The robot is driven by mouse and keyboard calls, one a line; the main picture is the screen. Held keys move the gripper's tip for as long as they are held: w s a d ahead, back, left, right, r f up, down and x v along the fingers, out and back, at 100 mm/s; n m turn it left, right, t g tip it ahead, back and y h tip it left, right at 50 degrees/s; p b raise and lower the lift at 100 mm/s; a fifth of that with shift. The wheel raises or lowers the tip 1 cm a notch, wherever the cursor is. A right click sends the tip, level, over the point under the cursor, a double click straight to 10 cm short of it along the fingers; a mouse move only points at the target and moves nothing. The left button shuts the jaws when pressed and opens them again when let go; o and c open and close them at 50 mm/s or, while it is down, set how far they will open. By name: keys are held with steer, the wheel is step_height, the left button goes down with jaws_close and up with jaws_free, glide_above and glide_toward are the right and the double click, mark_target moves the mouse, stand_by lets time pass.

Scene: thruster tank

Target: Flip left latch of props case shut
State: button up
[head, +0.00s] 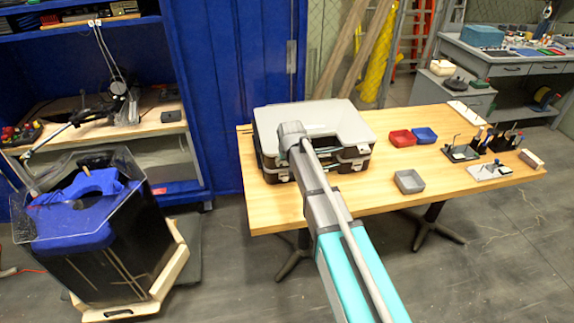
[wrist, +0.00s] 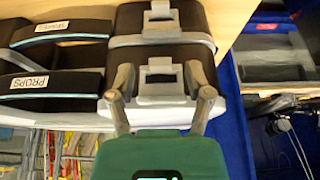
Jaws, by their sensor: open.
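The props case (head: 345,118) is a grey-lidded, dark-sided case on the wooden table. In the wrist view, which is upside down, its dark handle (wrist: 65,84) carries a "PROPS" label. The left latch (wrist: 163,72) of the case is a light grey piece on the front, at the right in the wrist view. My gripper (wrist: 165,84) is open, with one finger on each side of that latch. I cannot tell whether the fingers touch the case or how far the latch is turned. In the head view my arm hides the latch and fingertips.
A second, similar case (wrist: 200,22) with its own latch (wrist: 160,16) lies beneath the props case. Red (head: 401,137), blue (head: 424,135) and grey (head: 409,181) trays stand to the right on the table (head: 450,197). A blue cabinet (head: 232,90) stands at left.

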stand_by(0.3)
jaws_close()
steer(key=shift+f, duration=0.15)
steer(key=shift+f+t+y+b, duration=0.2)
steer(key=shift+t+y+b, duration=0.1)
steer(key=shift+t+b, duration=1)
steer(key=shift+w+r, duration=0.1)
steer(key=shift+w, duration=0.05)
steer(key=shift+a, duration=0.1)
